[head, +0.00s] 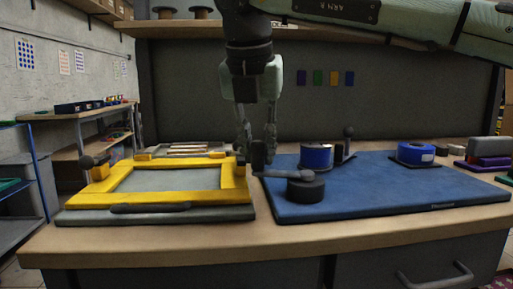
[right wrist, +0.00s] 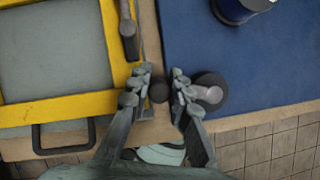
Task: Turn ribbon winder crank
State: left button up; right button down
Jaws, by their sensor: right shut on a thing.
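The ribbon winder crank shows at the front left of the blue mat (head: 400,190). Its dark round hub (head: 306,189) sits on the mat, and a grey crank arm (head: 283,174) reaches left from it, past the mat's edge. My right gripper (head: 257,155) points down and is shut on the dark crank knob (head: 258,158) at the arm's end. In the right wrist view, the knob (right wrist: 159,91) lies between the fingertips, with the hub (right wrist: 210,91) just right of them. The fingers partly hide the knob and arm. My left gripper is out of view.
A yellow frame (head: 232,184) on a grey base stands close left of my right gripper. A blue spool (head: 317,156) and an upright knobbed post (head: 348,140) stand behind the hub. Another blue spool (head: 416,152) is farther right. The mat's front right is clear.

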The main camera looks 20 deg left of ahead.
jog(key=shift+w+m, duration=0.15)
jog(key=shift+m, duration=0.15)
dwell(0.6)
jog(key=c, duration=1.4)
grip_release()
jog(key=shift+o, duration=0.2)
jog(key=v, duration=1.2)
jog(key=shift+w+a, duration=0.1)
